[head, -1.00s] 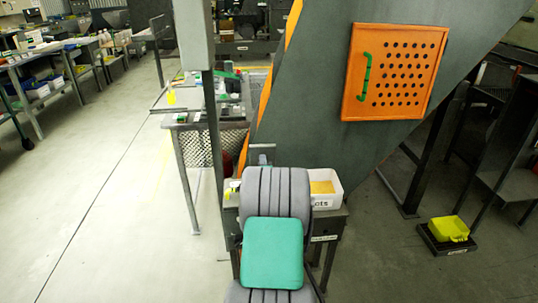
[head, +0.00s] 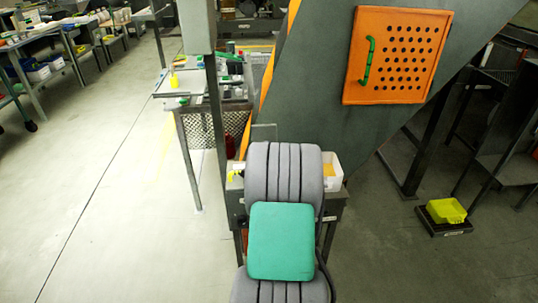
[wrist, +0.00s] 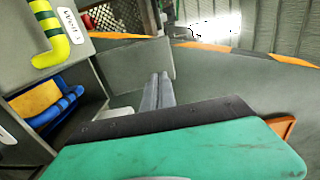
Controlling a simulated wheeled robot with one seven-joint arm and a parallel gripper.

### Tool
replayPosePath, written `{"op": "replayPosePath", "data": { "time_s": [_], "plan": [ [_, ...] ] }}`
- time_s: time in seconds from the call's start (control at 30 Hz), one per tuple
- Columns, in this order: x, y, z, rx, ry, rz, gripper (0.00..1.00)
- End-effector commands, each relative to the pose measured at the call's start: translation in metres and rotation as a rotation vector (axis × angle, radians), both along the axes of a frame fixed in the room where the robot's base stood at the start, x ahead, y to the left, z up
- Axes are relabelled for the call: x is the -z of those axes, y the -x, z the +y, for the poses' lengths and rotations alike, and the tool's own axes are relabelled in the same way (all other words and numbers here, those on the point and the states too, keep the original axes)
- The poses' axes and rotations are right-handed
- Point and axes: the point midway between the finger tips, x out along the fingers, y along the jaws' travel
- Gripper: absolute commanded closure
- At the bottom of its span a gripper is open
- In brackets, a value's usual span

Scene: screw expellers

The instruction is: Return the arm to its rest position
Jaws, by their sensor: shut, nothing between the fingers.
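My arm's grey ribbed link and green cover (head: 281,241) rise in the lower middle of the head view, in front of a small grey stand. They hide my gripper there. In the wrist view my gripper (wrist: 158,77) shows as two grey fingers close together, shut and empty. The fingers point toward a dark grey surface of the machine, and I cannot tell the gap to it.
The machine's sloping grey body (head: 300,120) carries an orange perforated panel (head: 398,55) with a green handle. A white bin (head: 333,171) is partly hidden behind my arm. A yellow container (head: 446,210) sits low at right. The floor at left is clear.

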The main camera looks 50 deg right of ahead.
Motion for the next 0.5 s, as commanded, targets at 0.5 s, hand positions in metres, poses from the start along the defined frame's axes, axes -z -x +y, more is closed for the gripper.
{"op": "replayPosePath", "data": {
  "time_s": [0.5],
  "plan": [
    [-0.020,0.038,0.060,-0.037,0.008,0.032,1.00]
  ]
}}
